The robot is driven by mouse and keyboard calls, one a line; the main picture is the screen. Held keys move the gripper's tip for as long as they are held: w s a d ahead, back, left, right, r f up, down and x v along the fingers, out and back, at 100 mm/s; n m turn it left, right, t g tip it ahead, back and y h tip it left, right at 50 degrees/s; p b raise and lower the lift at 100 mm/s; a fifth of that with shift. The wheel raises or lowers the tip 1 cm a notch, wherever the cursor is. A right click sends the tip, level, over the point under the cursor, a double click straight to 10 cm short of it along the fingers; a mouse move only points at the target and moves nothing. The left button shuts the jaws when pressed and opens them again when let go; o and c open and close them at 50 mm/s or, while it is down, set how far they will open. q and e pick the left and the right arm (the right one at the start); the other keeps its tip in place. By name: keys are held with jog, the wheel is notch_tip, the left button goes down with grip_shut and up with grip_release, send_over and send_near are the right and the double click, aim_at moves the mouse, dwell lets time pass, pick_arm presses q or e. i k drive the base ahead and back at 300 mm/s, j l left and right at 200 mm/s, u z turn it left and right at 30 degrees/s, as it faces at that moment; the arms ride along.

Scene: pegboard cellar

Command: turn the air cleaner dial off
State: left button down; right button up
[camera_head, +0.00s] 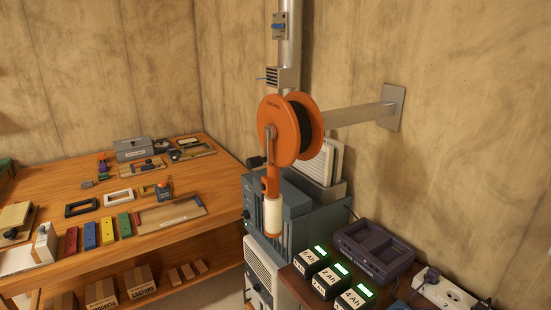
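A blue-grey cabinet (318,222), which looks like the air cleaner, stands in the middle against the right wall. A pale louvred panel (262,268) shows on the front below it; I cannot tell whether it is part of the same machine. I cannot make out a dial. An orange cable reel (285,130) on a wall bracket, with its crank and a hanging orange and cream part (272,212), covers part of the cabinet's front and top. Neither of my grippers is in view.
Right of the cabinet, a shelf holds several battery packs (328,281), a dark charger (373,250) and a power strip (443,291). A wooden bench (205,231) with tools stands left.

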aim_at(246, 215)
jog(key=i+j+z, duration=0.3)
jog(key=j, duration=0.35)
jog(key=i+j+z, duration=0.15)
jog(key=j, duration=0.2)
jog(key=i+j+z, duration=0.15)
jog(key=j, duration=0.25)
jog(key=i+j+z, duration=0.15)
jog(key=j, duration=0.25)
